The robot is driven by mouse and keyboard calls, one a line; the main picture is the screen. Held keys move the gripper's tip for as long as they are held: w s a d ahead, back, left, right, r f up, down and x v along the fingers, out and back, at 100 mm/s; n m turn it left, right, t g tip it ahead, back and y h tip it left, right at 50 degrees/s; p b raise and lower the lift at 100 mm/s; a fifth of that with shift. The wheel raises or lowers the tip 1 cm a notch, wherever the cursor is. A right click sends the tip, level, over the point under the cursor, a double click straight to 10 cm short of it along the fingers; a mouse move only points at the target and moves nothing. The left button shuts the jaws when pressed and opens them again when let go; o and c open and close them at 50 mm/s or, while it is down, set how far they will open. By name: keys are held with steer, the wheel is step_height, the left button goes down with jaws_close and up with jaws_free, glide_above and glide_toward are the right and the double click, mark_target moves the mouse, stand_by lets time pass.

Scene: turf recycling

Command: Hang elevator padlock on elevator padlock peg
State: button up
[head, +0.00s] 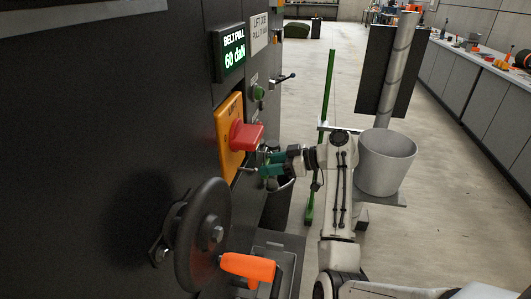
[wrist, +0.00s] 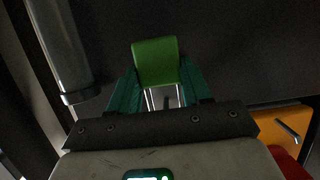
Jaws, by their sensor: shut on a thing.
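The green padlock (wrist: 156,62) is held between the two teal fingers of my gripper (wrist: 160,84) in the wrist view. Its two metal shackle legs run from the body towards the bottom of the picture. In the head view my gripper (head: 268,164) is beside the dark wall, just right of the red knob; the padlock is too small to make out clearly there. A short metal peg (wrist: 290,131) stands out from the orange plate at the lower right of the wrist view, apart from the padlock. I cannot tell whether this is the padlock peg.
A red knob (head: 246,135) juts from the orange plate (head: 229,121) close to my gripper. A dark wheel (head: 203,235) and an orange handle (head: 248,267) are nearer. A green post (head: 327,100) and a grey bin (head: 386,162) stand right. Open floor lies behind.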

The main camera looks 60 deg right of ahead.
steer(key=shift+f, duration=0.15)
stand_by(0.4)
steer(key=o, duration=1.2)
steer(key=v, duration=1)
steer(key=shift+s+d, duration=0.1)
steer(key=shift+s, duration=0.25)
steer(key=shift+s, duration=0.1)
